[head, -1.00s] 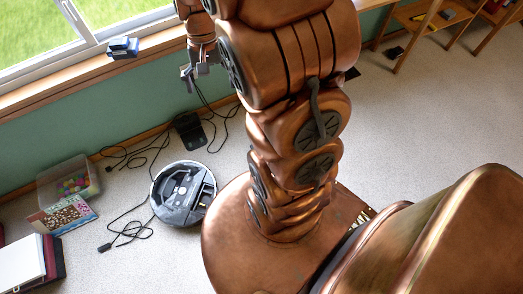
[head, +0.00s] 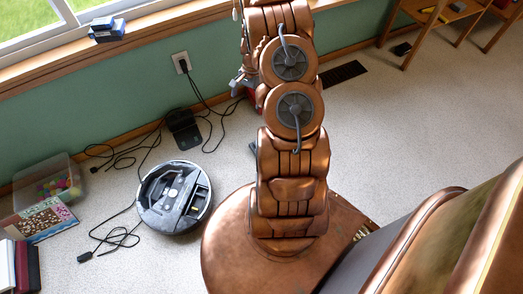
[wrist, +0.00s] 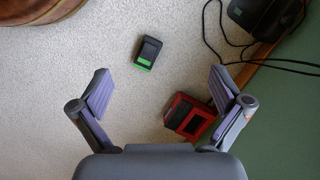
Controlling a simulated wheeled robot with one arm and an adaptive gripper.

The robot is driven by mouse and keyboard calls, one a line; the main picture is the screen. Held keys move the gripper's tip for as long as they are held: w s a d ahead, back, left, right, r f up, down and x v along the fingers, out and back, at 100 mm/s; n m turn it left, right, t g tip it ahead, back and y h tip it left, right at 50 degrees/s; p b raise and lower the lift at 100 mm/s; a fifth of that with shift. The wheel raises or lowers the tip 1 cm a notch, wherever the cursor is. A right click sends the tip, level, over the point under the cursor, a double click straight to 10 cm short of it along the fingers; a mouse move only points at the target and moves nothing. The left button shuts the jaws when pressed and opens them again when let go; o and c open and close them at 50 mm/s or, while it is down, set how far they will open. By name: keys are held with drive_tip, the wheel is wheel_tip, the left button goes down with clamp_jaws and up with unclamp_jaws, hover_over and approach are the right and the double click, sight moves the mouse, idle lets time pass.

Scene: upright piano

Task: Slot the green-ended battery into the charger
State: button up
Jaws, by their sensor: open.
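The green-ended battery (wrist: 148,53) is a small black block with a bright green end, lying on the carpet in the wrist view. The charger (wrist: 189,117) is red with a dark bay and sits on the carpet near the wall, partly behind my right finger. In the head view a bit of its red (head: 255,93) shows behind my arm. My gripper (wrist: 161,88) is open and empty above the floor, with the battery beyond its fingertips.
A black dock (wrist: 266,14) with loose cables lies along the wall. The green wall (wrist: 285,115) borders the right of the wrist view. A robot vacuum (head: 175,197), a toy bin (head: 48,180) and a wall outlet (head: 181,62) are to the left. Open carpet lies right.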

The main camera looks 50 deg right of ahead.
drive_tip(key=s+d+f+m+b, duration=0.1)
drive_tip(key=d+f+m+b, duration=0.1)
drive_tip(key=f, duration=0.7)
drive_tip(key=s+d+f+m+t+b, duration=0.1)
drive_tip(key=d+f+b, duration=0.1)
drive_tip(key=f, duration=0.8)
drive_tip(key=s+d+f+m+b, duration=0.2)
drive_tip(key=f+b, duration=0.2)
drive_tip(key=f, duration=0.6)
drive_tip(key=shift+d+f+m+t+y, duration=0.2)
drive_tip(key=shift+m+t+y, duration=0.1)
drive_tip(key=shift+y, duration=0.1)
drive_tip(key=shift+b+x, duration=1.95)
drive_tip(key=shift+x, duration=1.9)
drive_tip(key=shift+d, duration=0.15)
drive_tip(key=c, duration=1.6)
drive_tip(key=shift+r, duration=0.1)
